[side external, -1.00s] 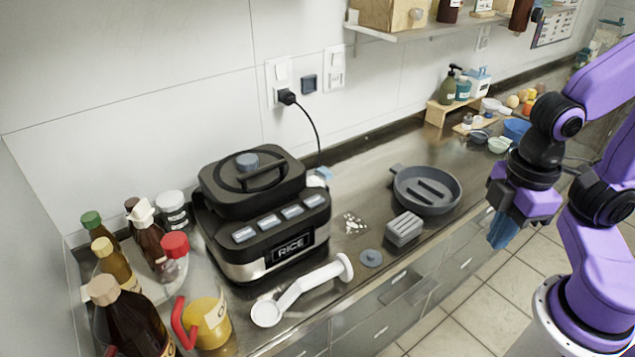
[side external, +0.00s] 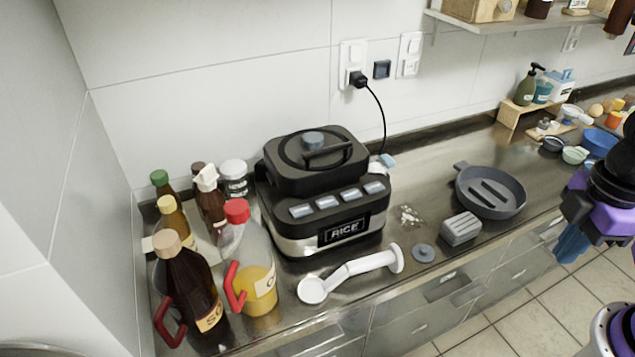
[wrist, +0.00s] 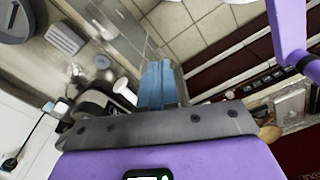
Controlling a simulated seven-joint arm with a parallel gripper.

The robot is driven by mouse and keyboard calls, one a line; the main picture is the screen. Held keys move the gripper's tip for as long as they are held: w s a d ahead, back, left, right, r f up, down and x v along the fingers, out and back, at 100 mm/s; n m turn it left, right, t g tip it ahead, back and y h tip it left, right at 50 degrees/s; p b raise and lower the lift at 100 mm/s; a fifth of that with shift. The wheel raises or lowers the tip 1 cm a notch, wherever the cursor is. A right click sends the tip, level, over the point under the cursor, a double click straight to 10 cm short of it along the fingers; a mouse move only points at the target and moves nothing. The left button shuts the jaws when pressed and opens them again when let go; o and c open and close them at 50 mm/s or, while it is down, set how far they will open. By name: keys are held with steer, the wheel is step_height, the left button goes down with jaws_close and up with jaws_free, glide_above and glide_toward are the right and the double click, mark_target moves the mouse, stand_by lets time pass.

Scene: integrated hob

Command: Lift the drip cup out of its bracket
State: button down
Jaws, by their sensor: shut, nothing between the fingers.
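A small light-blue piece (side external: 387,160) sits at the back right side of the black rice cooker (side external: 330,220). It may be the drip cup, but it is too small to tell, and no bracket can be made out. A small blue piece (wrist: 60,108) beside the cooker also shows in the wrist view. My gripper (side external: 570,244) is at the right, past the counter's front edge, well away from the cooker. Its blue fingers (wrist: 160,85) are together and empty in the wrist view.
A grey pan (side external: 490,192), a ribbed grey block (side external: 461,229) and a grey knobbed disc (side external: 424,253) lie between my gripper and the cooker. A white ladle-like utensil (side external: 350,272) lies in front of the cooker. Several bottles stand left, including a yellow-filled one (side external: 258,285).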

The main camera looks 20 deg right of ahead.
steer(key=c, duration=0.7)
jaws_free()
steer(key=w+a+m, duration=0.3)
steer(key=w+a, duration=0.1)
steer(key=w, duration=0.5)
steer(key=m+t, duration=0.4)
steer(key=m, duration=0.6)
glide_above(388, 159)
steer(key=s, duration=0.3)
step_height(388, 159, down, 14)
steer(key=shift+w+x, duration=0.2)
steer(key=shift+x, duration=1.2)
steer(key=shift+w+x, duration=0.15)
steer(key=shift+x, duration=1.2)
